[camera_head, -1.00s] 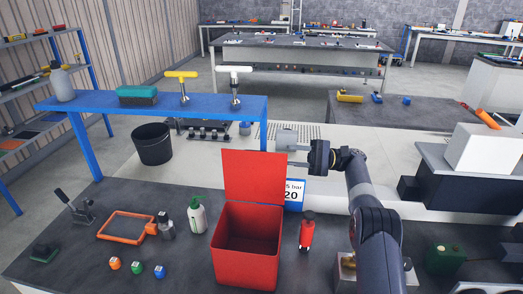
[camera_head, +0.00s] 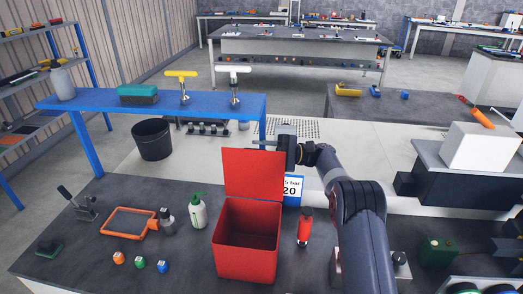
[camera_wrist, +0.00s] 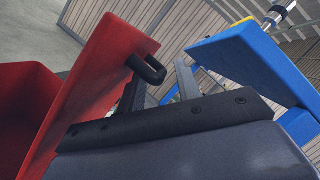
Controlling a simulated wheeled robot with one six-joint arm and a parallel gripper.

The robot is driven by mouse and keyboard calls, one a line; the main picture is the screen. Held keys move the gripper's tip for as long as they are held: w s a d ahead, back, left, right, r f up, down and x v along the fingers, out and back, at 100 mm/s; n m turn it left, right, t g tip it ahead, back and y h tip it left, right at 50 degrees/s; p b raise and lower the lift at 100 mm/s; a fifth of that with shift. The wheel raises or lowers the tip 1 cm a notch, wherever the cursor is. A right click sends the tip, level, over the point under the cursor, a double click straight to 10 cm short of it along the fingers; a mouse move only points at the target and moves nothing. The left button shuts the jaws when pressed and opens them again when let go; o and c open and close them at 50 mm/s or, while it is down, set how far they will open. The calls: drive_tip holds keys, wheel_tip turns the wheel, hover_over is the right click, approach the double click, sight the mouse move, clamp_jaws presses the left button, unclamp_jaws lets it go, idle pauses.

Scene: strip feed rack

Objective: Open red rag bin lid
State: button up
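The red rag bin (camera_head: 246,255) stands on the dark bench with its mouth open toward me. Its red lid (camera_head: 253,174) stands raised at the back edge, roughly upright. My gripper (camera_head: 264,147) is at the lid's top right corner, pointing left; one finger shows just above the top edge, and the other seems hidden behind the lid. In the wrist view the fingers (camera_wrist: 160,78) are apart with a gap between them. The lid (camera_wrist: 95,75) is to their left, and its black handle (camera_wrist: 148,68) is close to the left finger; I cannot tell whether they touch.
A blue raised shelf (camera_head: 160,104) with valves runs behind the bin; its end is near the fingers in the wrist view. A spray bottle (camera_head: 197,211) stands left of the bin and a red extinguisher-like bottle (camera_head: 305,228) right.

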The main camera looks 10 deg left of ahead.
clamp_jaws()
idle(0.3)
drive_tip(key=shift+w, duration=0.1)
drive_tip(key=shift+w+a+f+m+t+y+b, duration=0.15)
drive_tip(key=shift+w+f+m, duration=0.15)
drive_tip(key=shift+w, duration=0.25)
drive_tip(key=shift+w+d+f+m+t+y+b, duration=0.15)
drive_tip(key=shift+w+f+m, duration=0.15)
drive_tip(key=shift+w, duration=0.25)
drive_tip(key=shift+w+a+f+m+y+b, duration=0.1)
drive_tip(key=shift+w+f+m+b, duration=0.15)
drive_tip(key=shift+w, duration=0.3)
unclamp_jaws()
drive_tip(key=shift+r, duration=0.1)
